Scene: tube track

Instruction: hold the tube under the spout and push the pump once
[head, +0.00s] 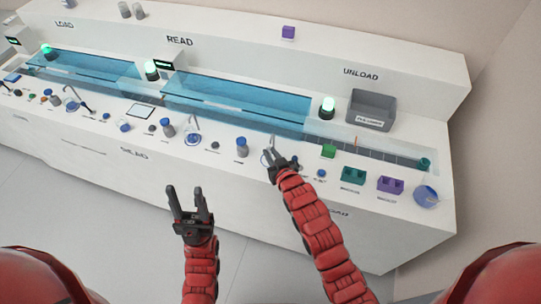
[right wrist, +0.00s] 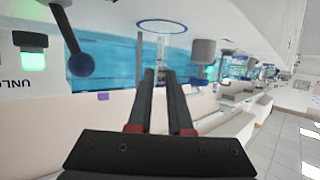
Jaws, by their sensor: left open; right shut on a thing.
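My right gripper (head: 275,157) is at the front of the counter by a thin curved spout (head: 270,143). In the right wrist view its fingers (right wrist: 161,75) are shut on a clear, narrow tube (right wrist: 161,47), with a blue ring marking (right wrist: 161,27) on the counter beyond it. I cannot tell whether the tube is exactly under the spout. A blue knob on a dark stem, probably the pump (right wrist: 80,66), is beside the gripper; a small blue knob shows in the head view (head: 321,173). My left gripper (head: 189,203) is open and empty, in front of the counter.
A blue-capped bottle (head: 241,147) stands left of the right gripper. A grey bin (head: 370,110) is behind. Clear blue covers (head: 235,100) run along the track.

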